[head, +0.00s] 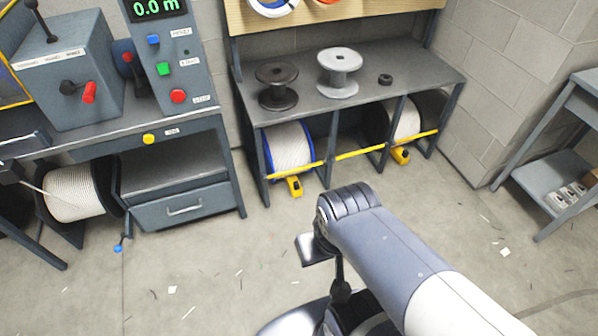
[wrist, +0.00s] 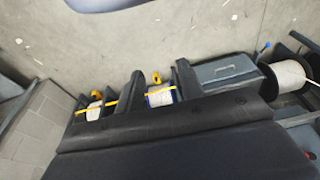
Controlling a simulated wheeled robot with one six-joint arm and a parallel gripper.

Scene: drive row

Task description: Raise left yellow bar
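The left yellow bar (head: 303,170) crosses the front of the rack's left bay, low down, sloping slightly in the picture. Behind it is a spool of white rope with blue flanges (head: 288,143). A yellow tag-like block (head: 294,187) hangs at the bar. In the wrist view, which is upside down, the bar (wrist: 161,91) and spool (wrist: 165,98) show beyond my gripper (wrist: 160,68). Its two dark fingers stand apart, with nothing between them up close. My gripper is well short of the rack. In the head view my arm hides most of it.
A middle yellow bar (head: 360,152) and a right yellow bar (head: 415,138) cross the other bays. Empty spools (head: 339,72) stand on the rack top. A control bench (head: 170,125) is at left, a grey shelf (head: 560,190) at right. The floor before the rack is clear except for scraps.

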